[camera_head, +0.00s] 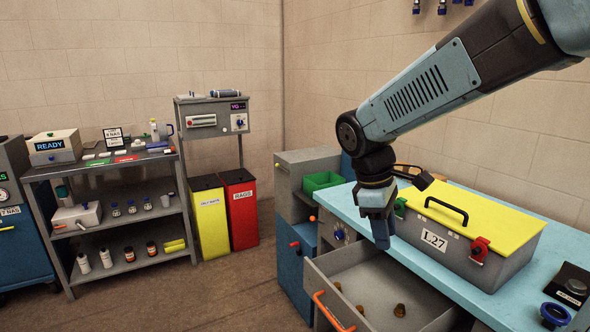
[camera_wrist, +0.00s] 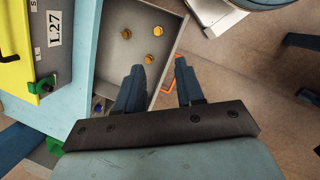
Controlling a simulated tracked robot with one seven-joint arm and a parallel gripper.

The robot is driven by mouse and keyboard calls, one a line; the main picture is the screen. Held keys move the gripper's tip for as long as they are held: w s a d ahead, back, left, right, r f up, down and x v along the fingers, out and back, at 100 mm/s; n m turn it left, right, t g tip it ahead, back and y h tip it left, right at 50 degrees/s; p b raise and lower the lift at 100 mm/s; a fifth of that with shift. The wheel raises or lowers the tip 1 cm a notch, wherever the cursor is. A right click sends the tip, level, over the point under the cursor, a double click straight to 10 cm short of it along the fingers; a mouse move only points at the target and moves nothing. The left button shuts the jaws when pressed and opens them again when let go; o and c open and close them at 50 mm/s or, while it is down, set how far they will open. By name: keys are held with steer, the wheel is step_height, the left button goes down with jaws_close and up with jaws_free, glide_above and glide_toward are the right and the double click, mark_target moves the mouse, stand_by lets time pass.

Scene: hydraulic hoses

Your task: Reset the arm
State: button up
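My gripper (camera_head: 381,240) hangs fingers-down at the end of my arm, above the open grey drawer (camera_head: 345,262) and left of the yellow-lidded toolbox (camera_head: 432,246). In the wrist view, the two dark blue fingers of my gripper (camera_wrist: 161,75) stand apart with nothing between them. Behind them are the drawer's wall and the floor. Three brass fittings (camera_wrist: 157,31) lie loose in the drawer in that view, clear of the fingers. Brass pieces (camera_head: 399,310) also show on the drawer floor in the head view.
The toolbox marked L27 stands on the light blue bench (camera_head: 517,262). A green bin (camera_head: 322,181) sits behind the drawer. An orange handle (camera_head: 331,314) is on the drawer's front. A red RAGS bin (camera_head: 242,213) and a loaded shelf (camera_head: 125,191) stand left, with open floor before them.

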steer(key=s+d+r+m+t+y, duration=0.3)
steer(key=s+d+r+m+t, duration=0.2)
steer(key=s+m, duration=0.4)
steer(key=shift+d+r+m+t, duration=0.4)
steer(key=shift+r+m+t, duration=0.15)
steer(key=shift+m, duration=0.85)
